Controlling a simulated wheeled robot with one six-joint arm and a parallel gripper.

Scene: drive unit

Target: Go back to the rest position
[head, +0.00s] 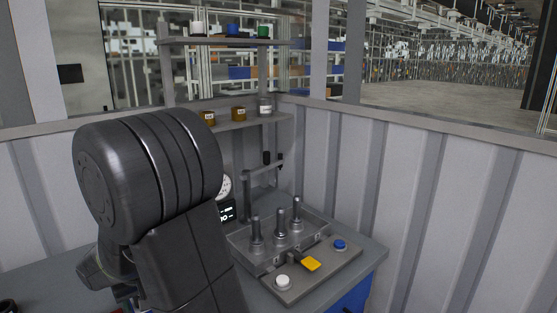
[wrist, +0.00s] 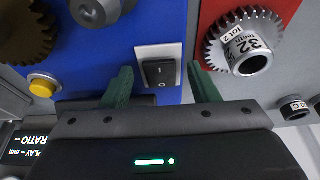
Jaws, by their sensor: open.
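My gripper (wrist: 162,84) shows in the wrist view with its two green fingers spread apart and nothing between them. A black rocker switch (wrist: 160,73) on a white plate lies beyond the gap between the fingertips, on a blue panel (wrist: 188,20). I cannot tell how far the fingers are from it. In the head view my dark arm fills the left foreground, raised over the bench, and my gripper cannot be made out there.
A grey gear (wrist: 245,45) labelled 32 teeth lies by a red surface. A yellow button (wrist: 43,85) and brown gear (wrist: 27,35) are at left.

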